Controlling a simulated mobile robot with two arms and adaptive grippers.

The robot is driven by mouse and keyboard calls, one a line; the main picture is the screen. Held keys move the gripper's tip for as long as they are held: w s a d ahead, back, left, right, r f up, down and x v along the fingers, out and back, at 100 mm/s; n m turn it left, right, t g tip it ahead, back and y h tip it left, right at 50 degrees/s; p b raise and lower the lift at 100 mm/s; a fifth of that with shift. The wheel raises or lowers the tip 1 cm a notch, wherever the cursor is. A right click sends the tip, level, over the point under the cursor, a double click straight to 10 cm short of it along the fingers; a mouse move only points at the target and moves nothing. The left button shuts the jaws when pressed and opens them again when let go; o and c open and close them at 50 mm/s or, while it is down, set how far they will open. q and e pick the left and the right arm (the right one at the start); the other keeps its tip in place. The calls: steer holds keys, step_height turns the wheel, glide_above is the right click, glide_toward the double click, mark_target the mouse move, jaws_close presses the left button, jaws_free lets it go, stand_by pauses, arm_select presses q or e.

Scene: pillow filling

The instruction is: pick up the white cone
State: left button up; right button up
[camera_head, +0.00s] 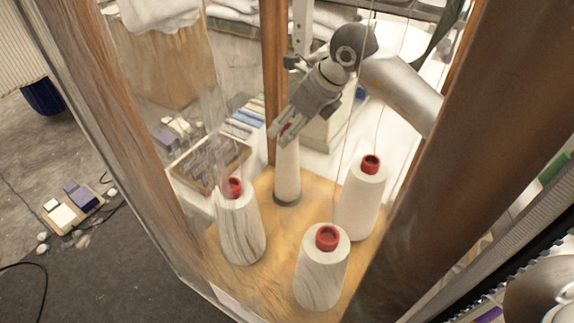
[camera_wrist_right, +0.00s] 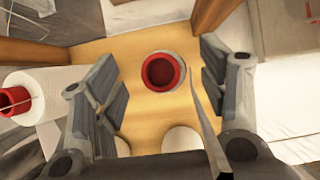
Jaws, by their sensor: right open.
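Several white thread cones with red tops stand upright on a wooden board (camera_head: 262,277). One white cone (camera_head: 287,172) stands at the back, directly below my right gripper (camera_head: 285,130), which hides part of its top. The others are at the left (camera_head: 241,230), front (camera_head: 321,277) and right (camera_head: 361,203). In the right wrist view, the back cone's red top (camera_wrist_right: 164,72) lies between the open fingers of my right gripper (camera_wrist_right: 162,86), with space on both sides. I cannot tell how far the fingertips are above it. My left gripper is not in view.
Wooden posts (camera_head: 275,75) and thin threads surround the board. Another cone (camera_wrist_right: 60,88) is left of the fingers in the wrist view. A tray (camera_head: 210,163) lies behind the board at left. Small boxes (camera_head: 72,203) lie on the floor at far left.

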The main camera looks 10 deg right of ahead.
steer(key=shift+w+f, duration=0.2)
steer(key=shift+f, duration=0.25)
steer(key=p+x, duration=0.3)
steer(key=x, duration=0.2)
steer(key=shift+s+f, duration=0.1)
steer(key=c, duration=1.4)
